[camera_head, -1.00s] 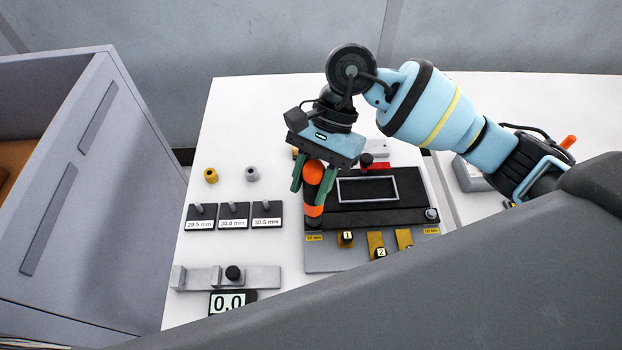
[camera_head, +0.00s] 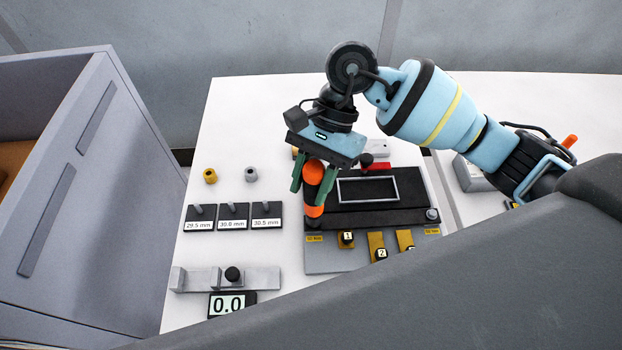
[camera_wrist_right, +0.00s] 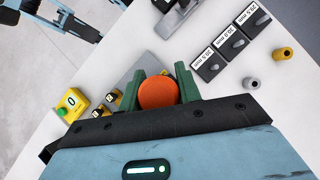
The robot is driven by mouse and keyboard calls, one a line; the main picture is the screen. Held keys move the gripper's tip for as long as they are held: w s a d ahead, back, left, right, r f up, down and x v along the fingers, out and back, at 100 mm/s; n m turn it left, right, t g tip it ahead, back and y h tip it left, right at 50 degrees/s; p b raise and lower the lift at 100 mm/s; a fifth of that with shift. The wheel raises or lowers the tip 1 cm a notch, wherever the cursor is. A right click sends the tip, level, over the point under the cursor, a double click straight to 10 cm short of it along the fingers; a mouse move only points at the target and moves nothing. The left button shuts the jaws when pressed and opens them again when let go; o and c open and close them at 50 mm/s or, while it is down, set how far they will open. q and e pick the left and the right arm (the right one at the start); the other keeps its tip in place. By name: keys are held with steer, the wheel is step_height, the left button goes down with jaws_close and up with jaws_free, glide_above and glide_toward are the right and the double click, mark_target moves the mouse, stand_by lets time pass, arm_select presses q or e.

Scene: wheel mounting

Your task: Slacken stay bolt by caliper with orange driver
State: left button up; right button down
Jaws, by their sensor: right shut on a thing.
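My right gripper (camera_head: 315,180) is shut on the orange driver (camera_head: 314,172), whose handle has orange and black bands. The driver is close to upright, its lower end at the front left corner of the black fixture (camera_head: 375,218). The stay bolt at that corner is hidden under the driver, so I cannot tell whether the tip is seated on it. In the right wrist view the driver's round orange end (camera_wrist_right: 158,93) sits between the green fingers. The caliper (camera_head: 255,278) lies at the front left, near a display (camera_head: 232,303) reading 0.0.
Another bolt (camera_head: 432,214) is at the fixture's front right corner. Labelled black blocks (camera_head: 232,216) and two small bushings, yellow (camera_head: 210,176) and grey (camera_head: 251,174), stand to the left. A grey cabinet (camera_head: 90,190) borders the white table on the left.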

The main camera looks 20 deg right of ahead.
mark_target(312, 170)
arm_select(q)
steer(key=shift+w+r, duration=0.3)
steer(key=shift+r, duration=0.1)
arm_select(e)
steer(key=shift+r, duration=0.95)
arm_select(q)
steer(key=shift+r+p, duration=0.1)
steer(key=shift+p, duration=0.2)
arm_select(e)
steer(key=shift+r, duration=0.1)
